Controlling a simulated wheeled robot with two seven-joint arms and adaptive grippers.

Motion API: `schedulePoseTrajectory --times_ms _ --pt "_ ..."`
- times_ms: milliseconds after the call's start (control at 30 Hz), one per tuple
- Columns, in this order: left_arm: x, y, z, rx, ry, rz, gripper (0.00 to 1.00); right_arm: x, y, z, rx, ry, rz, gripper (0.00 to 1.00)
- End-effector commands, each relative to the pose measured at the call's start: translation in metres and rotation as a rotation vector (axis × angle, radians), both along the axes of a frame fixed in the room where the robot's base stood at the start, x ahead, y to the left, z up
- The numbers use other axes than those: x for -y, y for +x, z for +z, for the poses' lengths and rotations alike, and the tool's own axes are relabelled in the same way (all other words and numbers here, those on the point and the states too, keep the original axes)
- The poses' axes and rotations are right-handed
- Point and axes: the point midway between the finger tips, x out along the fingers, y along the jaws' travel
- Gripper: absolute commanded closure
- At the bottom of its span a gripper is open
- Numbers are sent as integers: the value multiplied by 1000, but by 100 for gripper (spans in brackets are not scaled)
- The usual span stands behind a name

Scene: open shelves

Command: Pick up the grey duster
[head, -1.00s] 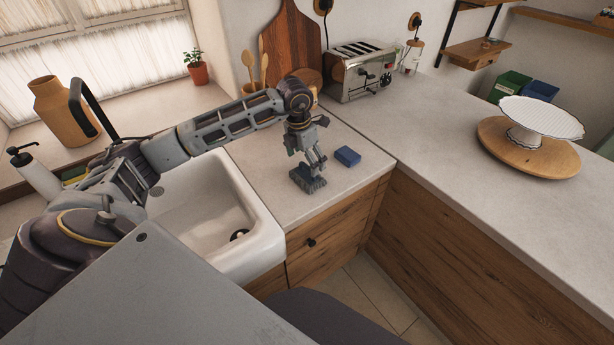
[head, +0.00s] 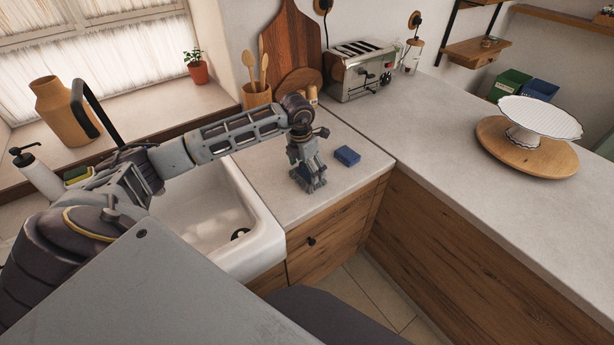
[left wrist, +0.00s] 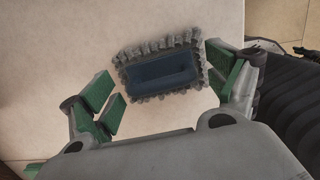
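The grey duster (left wrist: 160,71) has a shaggy grey fringe around a dark blue back. It lies flat on the counter beside the sink. In the head view it shows only in part (head: 316,185), mostly hidden by my left gripper (head: 307,174). My left gripper also shows in the left wrist view (left wrist: 165,88), open, with green pads on either side of the duster. The right pad is close to the duster's right end; I cannot tell if they touch. The left pads stand apart from its left end. My right gripper is not in view.
A small blue block (head: 347,156) lies just right of the gripper. The white sink (head: 262,238) is to the left. A toaster (head: 362,70), a utensil pot (head: 256,96) and cutting boards (head: 291,45) stand behind. The right counter is clear up to the cake stand (head: 535,120).

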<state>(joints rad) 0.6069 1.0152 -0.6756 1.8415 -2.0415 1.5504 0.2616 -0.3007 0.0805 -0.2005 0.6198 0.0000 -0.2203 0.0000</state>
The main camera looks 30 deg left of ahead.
Motion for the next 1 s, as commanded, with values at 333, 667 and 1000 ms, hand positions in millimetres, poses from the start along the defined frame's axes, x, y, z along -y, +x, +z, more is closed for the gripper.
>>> schedulePoseTrajectory --times_ms 333,667,1000 --pt "0 0 0 0 0 0 57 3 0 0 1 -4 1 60" --pt "0 0 4 1 1 0 58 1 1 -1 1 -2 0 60" --pt "0 1 38 4 0 0 58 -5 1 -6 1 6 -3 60"
